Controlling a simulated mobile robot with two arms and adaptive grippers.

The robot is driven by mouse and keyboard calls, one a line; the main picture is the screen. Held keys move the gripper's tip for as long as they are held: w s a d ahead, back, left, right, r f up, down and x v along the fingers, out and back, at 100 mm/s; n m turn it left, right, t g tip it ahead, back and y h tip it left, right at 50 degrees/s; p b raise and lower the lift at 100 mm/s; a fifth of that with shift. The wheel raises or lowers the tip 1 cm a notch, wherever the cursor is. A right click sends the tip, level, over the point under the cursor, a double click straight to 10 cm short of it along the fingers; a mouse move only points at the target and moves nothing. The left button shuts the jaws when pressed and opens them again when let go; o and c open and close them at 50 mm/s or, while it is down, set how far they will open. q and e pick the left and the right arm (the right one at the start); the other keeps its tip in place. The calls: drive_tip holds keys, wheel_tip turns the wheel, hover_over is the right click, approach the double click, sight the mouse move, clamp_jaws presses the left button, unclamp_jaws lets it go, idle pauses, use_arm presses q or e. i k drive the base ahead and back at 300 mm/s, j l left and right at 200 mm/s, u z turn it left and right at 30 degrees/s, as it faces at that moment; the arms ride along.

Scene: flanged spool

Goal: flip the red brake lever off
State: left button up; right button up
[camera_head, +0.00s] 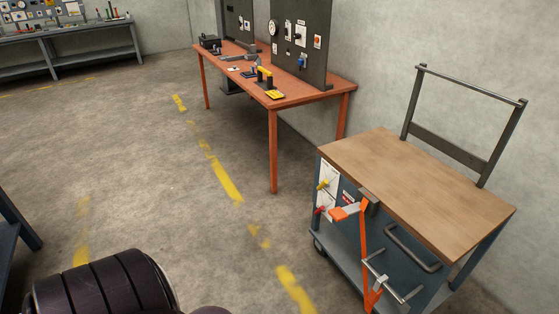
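A cart (415,180) with a wooden top stands at the right. On its left side panel, a small red lever (319,210) sits below a yellow lever (323,185). The red lever is small, and I cannot tell its position clearly. A larger orange-red handle (345,211) sticks out at the cart's front corner, to the right of the red lever. I cannot tell for sure which of the two is the brake lever. Neither of my grippers shows in this view.
An orange strap (365,250) hangs down the cart's front beside metal bars (383,280). A red table (300,98) with tools and a dark panel stands behind. A dark ridged rounded shape fills the bottom left. The floor left of the cart is clear.

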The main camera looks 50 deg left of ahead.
sight(323, 208)
drive_tip(key=u, duration=1.15)
